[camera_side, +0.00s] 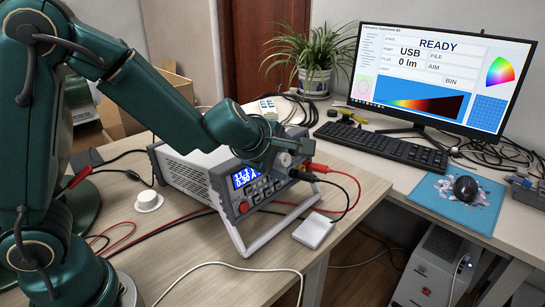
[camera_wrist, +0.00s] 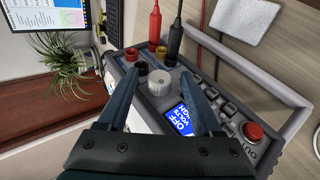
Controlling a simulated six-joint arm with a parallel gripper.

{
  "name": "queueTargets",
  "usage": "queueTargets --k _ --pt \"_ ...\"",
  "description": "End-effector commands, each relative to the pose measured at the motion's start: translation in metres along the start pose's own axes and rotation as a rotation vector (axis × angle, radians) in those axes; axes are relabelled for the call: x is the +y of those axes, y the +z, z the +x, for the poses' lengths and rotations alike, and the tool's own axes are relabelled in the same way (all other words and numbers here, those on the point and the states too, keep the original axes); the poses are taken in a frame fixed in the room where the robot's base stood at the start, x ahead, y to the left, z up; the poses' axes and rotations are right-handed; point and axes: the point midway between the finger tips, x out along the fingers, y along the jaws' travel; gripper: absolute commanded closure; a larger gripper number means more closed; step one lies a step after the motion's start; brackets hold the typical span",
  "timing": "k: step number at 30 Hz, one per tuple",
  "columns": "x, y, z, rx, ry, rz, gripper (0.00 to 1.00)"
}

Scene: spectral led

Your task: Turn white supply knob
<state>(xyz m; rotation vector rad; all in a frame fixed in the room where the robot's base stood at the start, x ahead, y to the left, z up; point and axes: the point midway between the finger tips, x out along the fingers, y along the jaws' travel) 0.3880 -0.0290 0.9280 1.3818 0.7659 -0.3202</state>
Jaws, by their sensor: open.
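The power supply (camera_side: 190,170) is a grey and white box with a lit blue display (camera_side: 245,177), tilted up on its front handle. In the wrist view its white round knob (camera_wrist: 159,83) stands on the front panel beside the blue display (camera_wrist: 182,119). My gripper (camera_wrist: 158,77) is open, with one dark finger on each side of the knob; I cannot tell whether either finger touches it. In the side view my gripper (camera_side: 287,152) is at the panel's upper right and hides part of it.
Red and black plugs (camera_wrist: 155,25) with leads stick out near the knob. A red button (camera_wrist: 252,131) is lower on the panel. The grey handle (camera_side: 275,232) juts forward, with a pale block (camera_side: 313,231) close by. A monitor (camera_side: 440,75) and keyboard (camera_side: 380,145) stand behind.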

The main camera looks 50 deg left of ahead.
Motion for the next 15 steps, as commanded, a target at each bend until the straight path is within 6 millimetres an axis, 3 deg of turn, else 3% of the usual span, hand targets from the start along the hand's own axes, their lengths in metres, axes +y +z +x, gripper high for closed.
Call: queueTargets --k 4,5,9,10,15 --pt "0.0001 0.0001 -0.0001 0.0 0.0 0.0 0.33" --pt "0.0001 0.0001 -0.0001 0.0 0.0 0.0 0.41" --pt "0.0001 0.0002 -0.0002 0.0 0.0 0.0 0.94" --pt "0.0001 0.0002 -0.0002 0.0 0.0 0.0 1.0" --pt "-0.0002 -0.0001 -0.0001 0.002 0.005 0.0 1.0"
